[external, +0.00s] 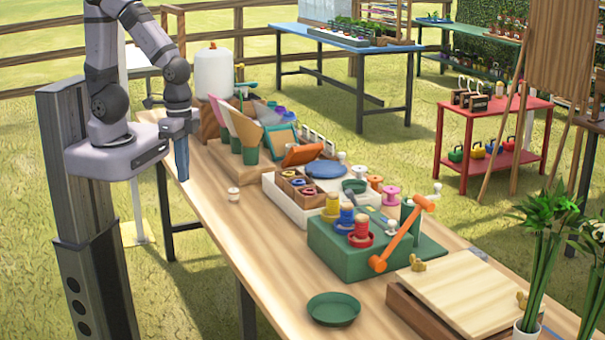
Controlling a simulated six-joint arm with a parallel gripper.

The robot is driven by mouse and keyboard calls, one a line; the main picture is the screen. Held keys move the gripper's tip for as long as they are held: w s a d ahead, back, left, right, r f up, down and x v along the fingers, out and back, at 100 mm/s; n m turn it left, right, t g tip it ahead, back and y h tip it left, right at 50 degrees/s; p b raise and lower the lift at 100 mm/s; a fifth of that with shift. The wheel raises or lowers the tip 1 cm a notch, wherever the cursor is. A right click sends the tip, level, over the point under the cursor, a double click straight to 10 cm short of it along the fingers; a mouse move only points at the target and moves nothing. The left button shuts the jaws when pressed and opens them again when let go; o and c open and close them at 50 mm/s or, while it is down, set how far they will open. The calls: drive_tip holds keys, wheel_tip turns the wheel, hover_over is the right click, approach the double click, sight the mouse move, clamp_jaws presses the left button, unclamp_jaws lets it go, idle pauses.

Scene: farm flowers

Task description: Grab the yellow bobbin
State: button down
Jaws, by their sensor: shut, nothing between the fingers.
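A yellow bobbin (332,202) stands upright on the green box (335,258) at the middle of the table, farthest back in a short row. A blue bobbin (346,214) and a red bobbin (362,227) stand in front of it. My gripper (181,174) points down with blue fingers at the left edge of the table, well to the left of the bobbins. It is shut and empty. The lower part of the yellow bobbin is partly hidden by the box and its neighbours.
An orange crank bar (402,236) slants up at the box's right side. A white tray (292,206) with small compartments lies behind the box. A green dish (333,308) and a wooden press (458,297) are in front. The table's left front is clear.

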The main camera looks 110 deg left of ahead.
drive_tip(key=c, duration=1.4)
unclamp_jaws()
drive_tip(key=shift+c, duration=0.2)
drive_tip(key=t+b, duration=1.6)
drive_tip(key=t, duration=0.1)
approach(333, 205)
drive_tip(key=w+a+f, duration=0.1)
drive_tip(key=w, duration=0.1)
drive_tip(key=shift+w+a+r+t, duration=0.2)
drive_tip(key=shift+a+r+t, duration=0.05)
drive_tip(key=shift+r+t, duration=0.25)
